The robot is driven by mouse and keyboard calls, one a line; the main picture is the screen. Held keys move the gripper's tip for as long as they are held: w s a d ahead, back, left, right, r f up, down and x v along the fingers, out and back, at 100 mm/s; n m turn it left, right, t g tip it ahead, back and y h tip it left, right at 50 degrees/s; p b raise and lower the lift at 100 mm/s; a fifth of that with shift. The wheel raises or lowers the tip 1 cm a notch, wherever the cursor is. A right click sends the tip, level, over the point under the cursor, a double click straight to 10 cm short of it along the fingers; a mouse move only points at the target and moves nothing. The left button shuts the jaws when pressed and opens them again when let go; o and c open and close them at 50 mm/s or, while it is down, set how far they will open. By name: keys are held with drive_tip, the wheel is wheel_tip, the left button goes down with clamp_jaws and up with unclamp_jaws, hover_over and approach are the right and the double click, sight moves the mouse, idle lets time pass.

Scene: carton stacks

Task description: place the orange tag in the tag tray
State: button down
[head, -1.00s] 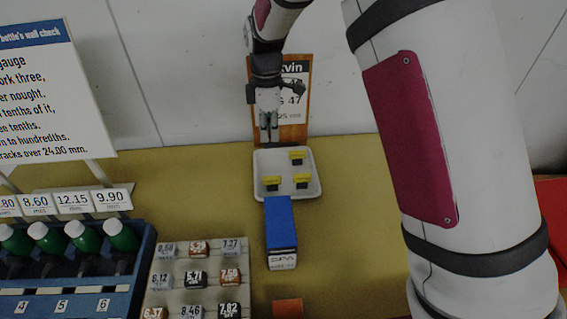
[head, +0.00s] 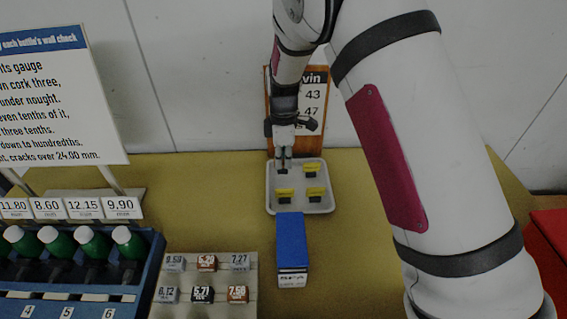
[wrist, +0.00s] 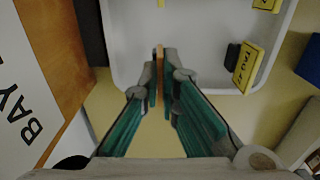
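A white tray (head: 271,206) stands on the table in front of a wooden-backed board; its pale wall also shows in the wrist view (wrist: 190,86). It holds a few yellow tags with dark bases, one of them a yellow tag (head: 315,192) at the right. My gripper (head: 284,168) is over the tray's far left part, pointing down. In the wrist view its fingers are closed on a thin orange-brown piece (wrist: 160,74), seen edge-on, which looks like the orange tag. Its lower end and its height above the tray are unclear.
A blue box (head: 291,242) stands just in front of the tray. A rack of green bottles (head: 62,245) and a board of numbered blocks (head: 206,262) are at the left. The board (head: 312,100) stands behind the tray. Yellow table to the tray's left is clear.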

drive_tip(key=shift+f, duration=0.75)
drive_tip(key=c, duration=1.8)
unclamp_jaws()
drive_tip(key=shift+f, duration=0.15)
wheel_tip(320, 180, up, 12)
drive_tip(key=shift+r, duration=0.2)
